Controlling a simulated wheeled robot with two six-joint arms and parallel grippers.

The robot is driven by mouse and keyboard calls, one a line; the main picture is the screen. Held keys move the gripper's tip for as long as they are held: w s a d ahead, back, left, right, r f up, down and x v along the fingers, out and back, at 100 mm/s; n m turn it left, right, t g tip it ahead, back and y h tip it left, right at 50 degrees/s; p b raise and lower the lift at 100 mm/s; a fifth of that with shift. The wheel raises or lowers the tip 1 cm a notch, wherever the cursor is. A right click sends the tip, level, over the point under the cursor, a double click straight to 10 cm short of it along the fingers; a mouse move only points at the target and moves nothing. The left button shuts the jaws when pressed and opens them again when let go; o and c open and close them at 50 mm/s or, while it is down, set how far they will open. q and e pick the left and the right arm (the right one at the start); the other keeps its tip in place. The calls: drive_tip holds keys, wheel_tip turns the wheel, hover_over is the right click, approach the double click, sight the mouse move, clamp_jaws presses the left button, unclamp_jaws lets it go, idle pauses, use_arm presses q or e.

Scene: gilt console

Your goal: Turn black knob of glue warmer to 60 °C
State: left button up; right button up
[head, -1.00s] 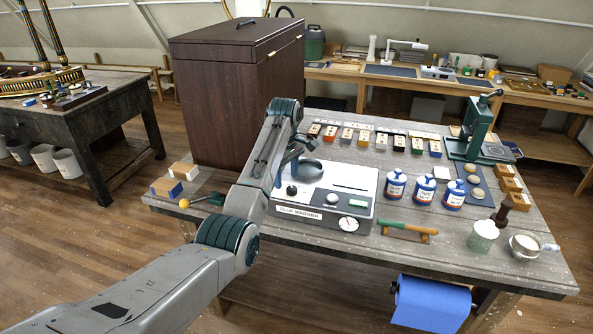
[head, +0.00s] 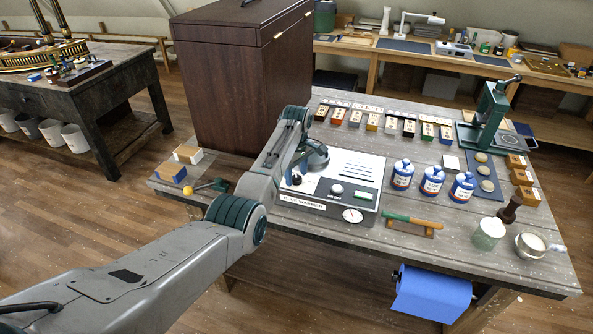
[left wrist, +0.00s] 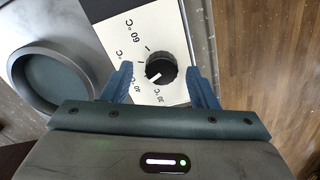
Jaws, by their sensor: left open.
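The glue warmer (head: 330,212) is a white and grey box at the table's front, with a round pot well that shows in the left wrist view (left wrist: 50,80). Its black knob (left wrist: 161,69) sits on a white dial plate with temperature marks. The knob's white pointer line points to the lower left in that view, near the "40" mark and away from "60 °C". My left gripper (left wrist: 160,78) is open, its blue fingers on either side of the knob with gaps. In the head view the arm partly covers the warmer's left side. My right gripper is out of view.
A dark wooden cabinet (head: 240,85) stands behind my left arm. Blue-and-white jars (head: 432,181) and a green-handled tool (head: 412,221) are right of the warmer. A yellow-tipped tool (head: 207,187) lies to its left. A green press (head: 490,120) stands at the right.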

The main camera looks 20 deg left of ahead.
use_arm(q)
drive_tip(key=shift+s+f, duration=0.15)
drive_tip(key=shift+f, duration=0.1)
drive_tip(key=shift+c, duration=1)
drive_tip(key=c, duration=0.8)
drive_tip(key=shift+o, duration=0.2)
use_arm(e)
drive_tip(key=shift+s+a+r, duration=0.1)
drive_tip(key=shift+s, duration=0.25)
